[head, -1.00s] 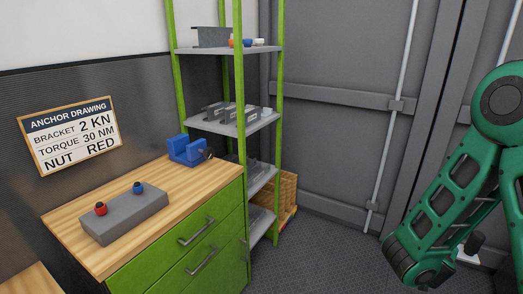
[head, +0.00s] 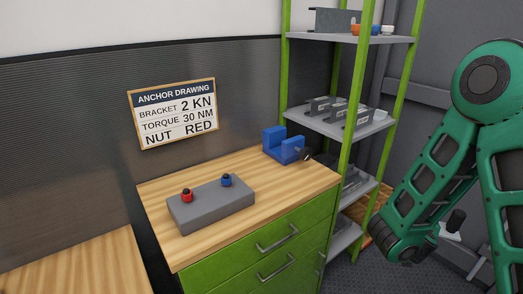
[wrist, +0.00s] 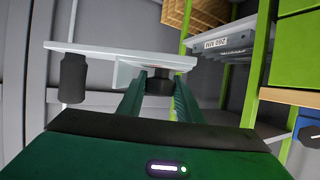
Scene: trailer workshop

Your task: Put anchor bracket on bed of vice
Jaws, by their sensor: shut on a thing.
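The anchor bracket (wrist: 105,54) is a light grey plate with a rib and dark round posts. In the wrist view my gripper (wrist: 160,85) is shut on it, its green fingers on either side of a dark post. In the head view a pale piece of the bracket (head: 449,233) shows at the end of my arm, lower right; my gripper is mostly hidden there. The blue vice (head: 284,149) stands at the back right of the wooden bench top, well left of the bracket. Its bed between the jaws looks empty.
A grey block (head: 212,208) with a red knob (head: 187,195) and a blue knob (head: 226,180) lies on the bench (head: 270,195). A green-post shelf (head: 349,120) with several brackets stands between bench and arm. A sign (head: 172,112) reads bracket 2 KN, torque 30 NM, nut red.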

